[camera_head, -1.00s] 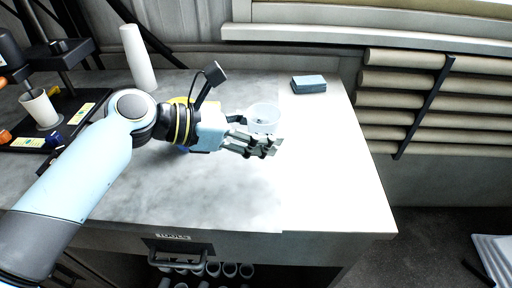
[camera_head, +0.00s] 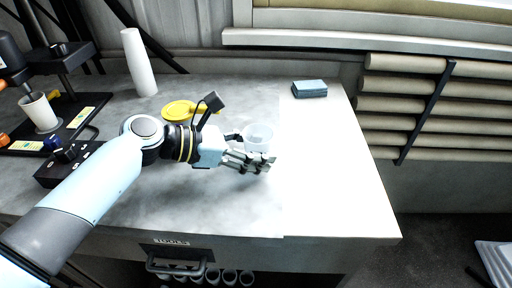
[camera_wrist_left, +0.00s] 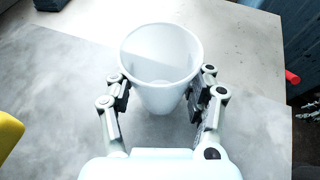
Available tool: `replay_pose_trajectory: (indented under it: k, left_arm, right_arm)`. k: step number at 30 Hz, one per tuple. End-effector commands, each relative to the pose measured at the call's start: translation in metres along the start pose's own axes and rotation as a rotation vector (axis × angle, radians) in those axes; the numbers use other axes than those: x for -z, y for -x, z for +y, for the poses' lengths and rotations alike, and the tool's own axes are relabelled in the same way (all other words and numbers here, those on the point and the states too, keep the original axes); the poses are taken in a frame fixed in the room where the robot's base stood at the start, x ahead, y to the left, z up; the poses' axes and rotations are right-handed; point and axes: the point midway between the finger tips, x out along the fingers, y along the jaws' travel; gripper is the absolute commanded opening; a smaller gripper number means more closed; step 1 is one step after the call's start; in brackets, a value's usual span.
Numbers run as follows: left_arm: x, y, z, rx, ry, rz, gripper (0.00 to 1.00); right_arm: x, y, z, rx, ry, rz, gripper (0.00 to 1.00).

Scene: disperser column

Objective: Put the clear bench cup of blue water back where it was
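The clear bench cup (camera_head: 258,133) looks pale and translucent. It stands upright between the fingers of my left gripper (camera_head: 250,152), over the middle of the bench. In the left wrist view the cup (camera_wrist_left: 162,60) has one finger pair on each side, and the left gripper (camera_wrist_left: 158,92) is closed around it. The cup's inside looks whitish; I cannot make out blue water in it. I cannot tell whether its base touches the bench. My right gripper is not in view.
A yellow dish (camera_head: 180,110) lies behind my left wrist. A blue sponge-like block (camera_head: 309,89) lies at the back right. A white roll (camera_head: 139,62) stands at the back. A white cup (camera_head: 40,112) stands at far left. The bench's right part (camera_head: 330,180) is clear.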

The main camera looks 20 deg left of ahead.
Motion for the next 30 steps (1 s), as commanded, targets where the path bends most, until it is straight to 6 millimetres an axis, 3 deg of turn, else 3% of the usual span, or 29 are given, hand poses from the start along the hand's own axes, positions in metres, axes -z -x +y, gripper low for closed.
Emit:
replay_pose_trajectory:
  k: [3, 14, 24, 30]
  left_arm:
    - [0.000, 0.000, 0.000, 0.000, 0.000, 0.000, 0.70]
    - [-0.002, 0.007, 0.000, -0.001, -0.002, 0.003, 0.70]
    - [0.000, 0.079, 0.000, 0.001, -0.006, 0.007, 0.70]
    - [-0.001, 0.111, 0.000, 0.000, -0.003, 0.004, 0.70]
  right_arm:
    - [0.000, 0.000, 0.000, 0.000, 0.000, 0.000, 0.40]
    - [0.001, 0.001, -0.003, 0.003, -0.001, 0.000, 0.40]
    - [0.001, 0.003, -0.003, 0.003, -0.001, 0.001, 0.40]
    - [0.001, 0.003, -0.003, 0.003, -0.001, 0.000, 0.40]
